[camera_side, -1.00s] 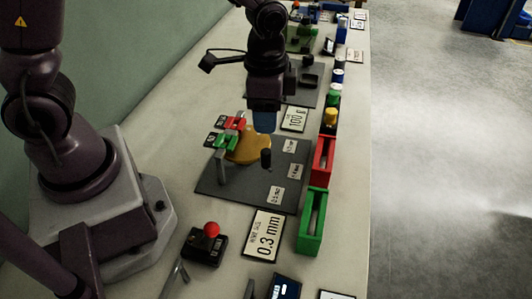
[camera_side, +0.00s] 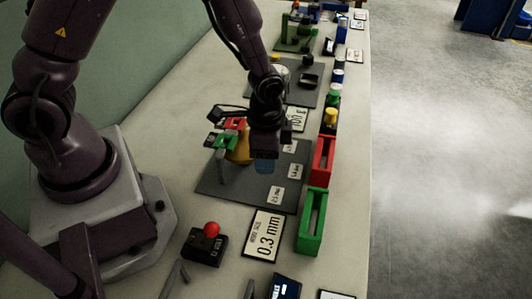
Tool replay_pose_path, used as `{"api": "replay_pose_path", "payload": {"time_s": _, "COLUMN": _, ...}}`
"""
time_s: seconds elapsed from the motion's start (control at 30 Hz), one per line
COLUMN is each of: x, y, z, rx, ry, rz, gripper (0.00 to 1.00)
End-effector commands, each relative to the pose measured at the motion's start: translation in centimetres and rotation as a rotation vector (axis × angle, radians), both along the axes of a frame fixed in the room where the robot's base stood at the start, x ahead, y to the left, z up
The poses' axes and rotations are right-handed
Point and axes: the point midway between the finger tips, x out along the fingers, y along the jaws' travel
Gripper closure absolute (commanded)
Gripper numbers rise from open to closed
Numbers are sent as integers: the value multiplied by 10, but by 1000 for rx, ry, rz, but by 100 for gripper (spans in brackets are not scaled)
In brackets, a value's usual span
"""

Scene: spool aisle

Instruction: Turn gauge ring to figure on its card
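The yellow-orange gauge ring (camera_side: 241,155) lies on a dark grey plate (camera_side: 225,190). Small white labels stand around its right and near side, one of them at the front (camera_side: 276,196); their figures are too small to read surely. A white card (camera_side: 263,236) reading "0.3 mm" lies on the table in front of the plate. My gripper (camera_side: 264,165) points down over the right part of the ring, with a bluish tip low near the plate. It hides the ring's dark upright knob and part of the ring. Whether its fingers are open or shut does not show.
Red (camera_side: 235,124) and green (camera_side: 223,142) blocks stand at the ring's left. A green bin (camera_side: 313,222) and a red bin (camera_side: 322,160) line the plate's right side. A black box with a red ball knob (camera_side: 206,243) stands in front.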

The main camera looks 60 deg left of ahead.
Motion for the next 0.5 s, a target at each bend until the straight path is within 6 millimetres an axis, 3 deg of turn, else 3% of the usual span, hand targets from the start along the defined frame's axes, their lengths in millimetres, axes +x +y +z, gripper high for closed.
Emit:
{"api": "replay_pose_path", "payload": {"time_s": 0.03, "x": 0, "y": 0, "z": 0, "rx": 0, "ry": 0, "rz": 0, "gripper": 66}}
{"api": "replay_pose_path", "payload": {"time_s": 0.2, "x": 0, "y": 0, "z": 0, "rx": 0, "ry": 0, "rz": 0, "gripper": 100}}
{"api": "replay_pose_path", "payload": {"time_s": 0.5, "x": 2, "y": 0, "z": 0, "rx": 1, "ry": 1, "rz": 20, "gripper": 100}}
